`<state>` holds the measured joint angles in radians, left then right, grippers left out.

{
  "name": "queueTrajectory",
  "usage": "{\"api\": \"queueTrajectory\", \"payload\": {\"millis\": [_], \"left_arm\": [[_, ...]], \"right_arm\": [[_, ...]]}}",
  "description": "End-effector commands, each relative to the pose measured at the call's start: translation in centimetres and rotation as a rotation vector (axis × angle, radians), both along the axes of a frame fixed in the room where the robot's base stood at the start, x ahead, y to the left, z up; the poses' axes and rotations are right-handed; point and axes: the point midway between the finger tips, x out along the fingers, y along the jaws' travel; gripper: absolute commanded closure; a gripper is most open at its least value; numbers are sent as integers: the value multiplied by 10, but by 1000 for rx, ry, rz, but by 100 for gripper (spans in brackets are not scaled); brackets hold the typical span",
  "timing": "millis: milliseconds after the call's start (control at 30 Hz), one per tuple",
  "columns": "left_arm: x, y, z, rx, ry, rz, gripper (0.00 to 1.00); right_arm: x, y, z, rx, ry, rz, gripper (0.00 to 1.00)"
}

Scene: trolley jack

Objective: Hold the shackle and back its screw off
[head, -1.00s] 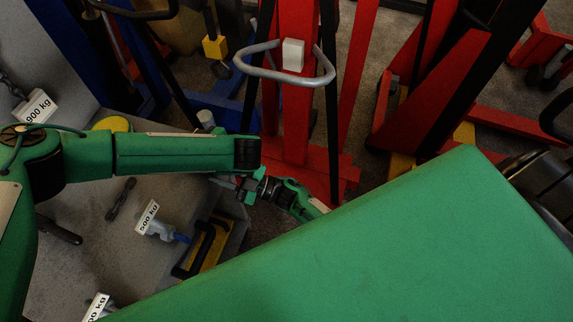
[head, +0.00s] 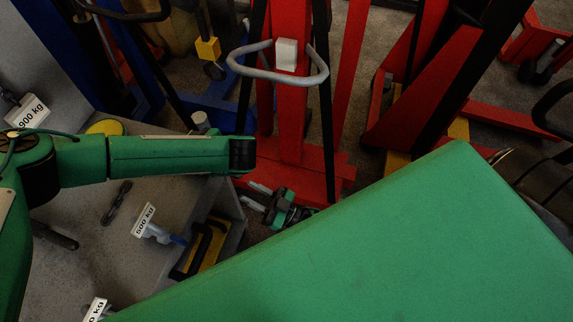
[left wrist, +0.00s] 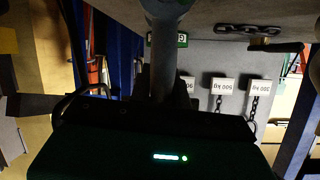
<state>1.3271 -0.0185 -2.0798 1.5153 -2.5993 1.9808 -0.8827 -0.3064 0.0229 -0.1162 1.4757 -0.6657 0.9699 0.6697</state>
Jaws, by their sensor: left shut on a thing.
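My left arm enters the head view from the left; its gripper is hidden there beyond the forearm's end. The screw cannot be made out. My right gripper (head: 256,196) is below and right of the left forearm's end. Its two light fingers point left, apart, with nothing seen between them.
Red equipment with a grey loop handle (head: 235,68) stands behind. My own green link covers the lower right.

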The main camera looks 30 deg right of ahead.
Motion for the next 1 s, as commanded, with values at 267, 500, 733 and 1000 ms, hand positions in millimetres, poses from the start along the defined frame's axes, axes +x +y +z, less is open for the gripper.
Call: {"api": "queueTrajectory", "payload": {"millis": [267, 500, 733, 1000], "left_arm": [[-1, 1, -2, 3, 6, 0, 100], [-1, 1, -2, 3, 6, 0, 100], [-1, 1, -2, 2, 6, 0, 100], [-1, 1, -2, 3, 5, 0, 100]], "right_arm": [[-5, -18, -48, -37, 116, -81, 67], [-5, -29, -94, -86, 242, -160, 67], [-12, -40, -138, -138, 363, -224, 67], [-26, -53, -189, -207, 506, -286, 67]]}}
